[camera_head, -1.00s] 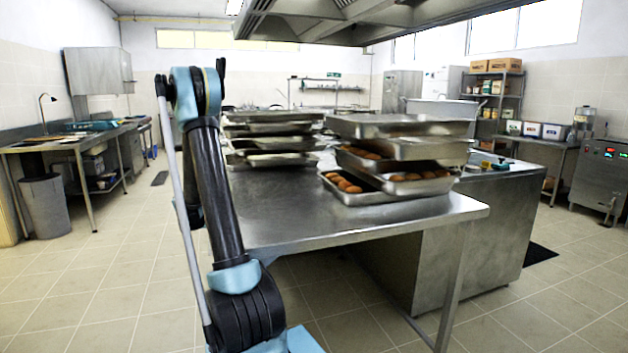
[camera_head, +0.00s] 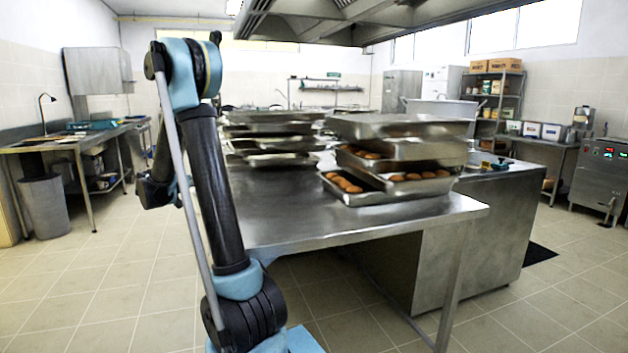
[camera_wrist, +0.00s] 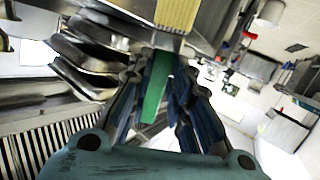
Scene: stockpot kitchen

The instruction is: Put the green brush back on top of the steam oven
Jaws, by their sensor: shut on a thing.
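In the wrist view, the green brush (camera_wrist: 157,88) shows as a long green strip between the fingers of my gripper (camera_wrist: 160,72). My gripper is shut on it, and the fingers hide part of it. The head view shows my arm at the left, but the gripper and the brush are not visible there. I cannot tell for sure which thing is the steam oven; a steel machine with lit displays (camera_head: 605,165) stands at the far right of the head view.
A steel table (camera_head: 300,220) in front bears stacked trays (camera_head: 270,135) and trays of brown food (camera_head: 405,150). A sink bench (camera_head: 75,138) and grey bin (camera_head: 45,205) stand left. The wrist view shows a louvred panel (camera_wrist: 45,145) at lower left.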

